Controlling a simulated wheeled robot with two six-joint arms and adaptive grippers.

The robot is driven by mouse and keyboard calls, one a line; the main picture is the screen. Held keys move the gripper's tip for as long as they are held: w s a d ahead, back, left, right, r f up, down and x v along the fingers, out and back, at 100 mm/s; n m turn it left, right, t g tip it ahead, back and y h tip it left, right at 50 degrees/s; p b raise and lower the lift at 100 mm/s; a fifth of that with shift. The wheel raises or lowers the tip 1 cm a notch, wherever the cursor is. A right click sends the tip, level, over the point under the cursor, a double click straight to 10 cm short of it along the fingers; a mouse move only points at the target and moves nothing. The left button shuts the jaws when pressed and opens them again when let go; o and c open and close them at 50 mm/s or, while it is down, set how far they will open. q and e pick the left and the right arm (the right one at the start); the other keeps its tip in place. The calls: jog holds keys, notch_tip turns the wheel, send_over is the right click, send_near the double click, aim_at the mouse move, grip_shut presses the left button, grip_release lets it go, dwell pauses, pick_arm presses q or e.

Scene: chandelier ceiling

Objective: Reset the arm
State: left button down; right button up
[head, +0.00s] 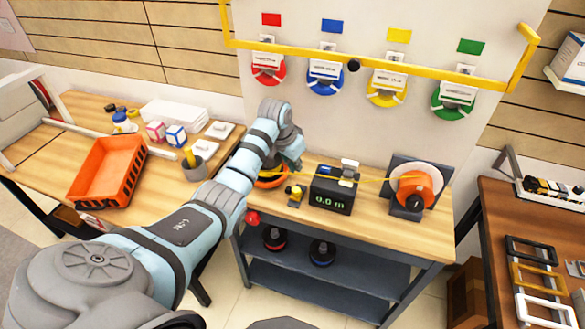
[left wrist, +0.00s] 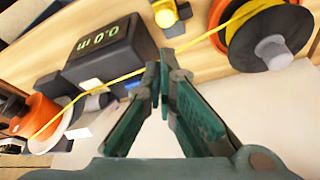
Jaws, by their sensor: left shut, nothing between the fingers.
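My left arm reaches from the lower left in the head view to the middle workbench. Its gripper (head: 292,165) is by the bench's left end, partly hidden by the wrist. In the left wrist view the green fingers (left wrist: 160,75) meet at the tips with nothing between them. The tips are near the black meter box (left wrist: 110,55), which reads 0.0 m, and an orange spool (left wrist: 265,35) wound with yellow cord. My right gripper is not in view.
The workbench (head: 375,222) also holds an orange reel (head: 415,190) at right, with yellow cord stretched across. A yellow bar (head: 380,62) and several coloured spools are on the panel behind. An orange crate (head: 105,170) stands on the left table. Frames lie on the right table (head: 500,210).

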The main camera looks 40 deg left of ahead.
pick_arm(q)
jog(key=shift+w+f, duration=0.1)
jog(key=shift+w, duration=0.15)
jog(key=s+d+f+y, duration=0.1)
jog(key=s+d+f, duration=0.2)
jog(key=s+f, duration=0.3)
jog(key=s+d+f, duration=0.4)
jog(key=s+f, duration=0.1)
jog(key=s, duration=0.3)
jog(key=s+d+r, duration=0.1)
jog(key=s+d, duration=0.1)
jog(key=s, duration=0.8)
jog(key=s+d+r, duration=0.1)
jog(key=s+d, duration=0.2)
jog(key=s, duration=0.7)
notch_tip(320, 180, down, 23)
jog(key=s+a+g+b, duration=0.2)
jog(key=s+b, duration=0.1)
jog(key=s+f+n+b, duration=0.1)
jog(key=s+f+b, duration=0.2)
jog(key=s+f, duration=1)
jog(key=shift+s+a+f+g, duration=0.15)
jog(key=shift+a+f+g, duration=0.25)
jog(key=shift+f, duration=0.4)
